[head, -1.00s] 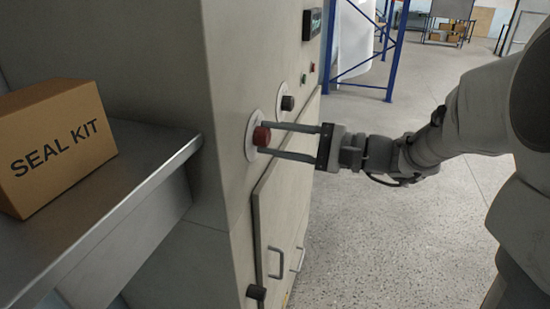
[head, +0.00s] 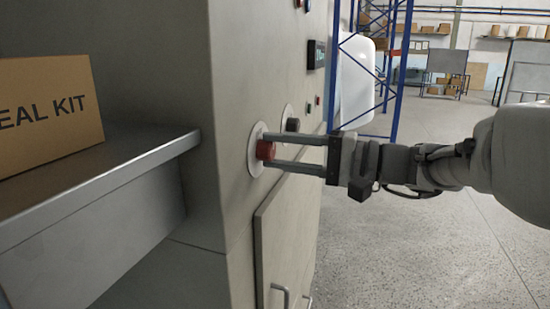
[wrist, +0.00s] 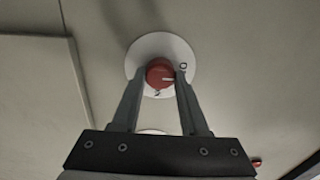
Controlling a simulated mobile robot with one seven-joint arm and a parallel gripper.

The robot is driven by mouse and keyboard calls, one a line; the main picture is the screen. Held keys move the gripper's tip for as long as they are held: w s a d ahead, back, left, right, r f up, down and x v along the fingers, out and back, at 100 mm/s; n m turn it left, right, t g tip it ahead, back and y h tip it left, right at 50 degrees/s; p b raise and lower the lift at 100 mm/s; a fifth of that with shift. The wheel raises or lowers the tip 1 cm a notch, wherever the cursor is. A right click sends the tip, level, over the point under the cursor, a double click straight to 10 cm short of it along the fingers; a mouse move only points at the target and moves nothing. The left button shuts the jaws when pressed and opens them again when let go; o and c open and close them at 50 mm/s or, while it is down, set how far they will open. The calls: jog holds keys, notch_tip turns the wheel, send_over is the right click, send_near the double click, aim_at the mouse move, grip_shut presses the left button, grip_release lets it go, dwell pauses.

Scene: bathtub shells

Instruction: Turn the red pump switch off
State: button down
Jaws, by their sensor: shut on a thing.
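The red pump switch (head: 266,150) is a round knob on a white round plate (head: 254,160) on the grey cabinet's face. In the wrist view, the red switch (wrist: 159,73) has a white pointer mark aimed to the right, near a small dark character on the plate; another small mark is below the knob. My gripper (head: 270,151) reaches in from the right and is shut on the knob, one finger on each side. In the wrist view, the fingertips (wrist: 159,78) flank the knob. The fingers hide part of the plate.
A black knob (head: 292,125) on its own plate sits just beyond the red switch. A display (head: 316,54) is higher up. A cabinet door with handles (head: 281,293) is below. A SEAL KIT box (head: 50,115) stands on a metal shelf (head: 150,150) at left. Floor at right is open.

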dwell(0.3)
jog(key=shift+c, duration=2.1)
grip_release()
jog(key=shift+d, duration=0.1)
jog(key=p+v, duration=0.2)
jog(key=v, duration=1.5)
jog(key=shift+d, duration=0.15)
jog(key=shift+s, duration=0.1)
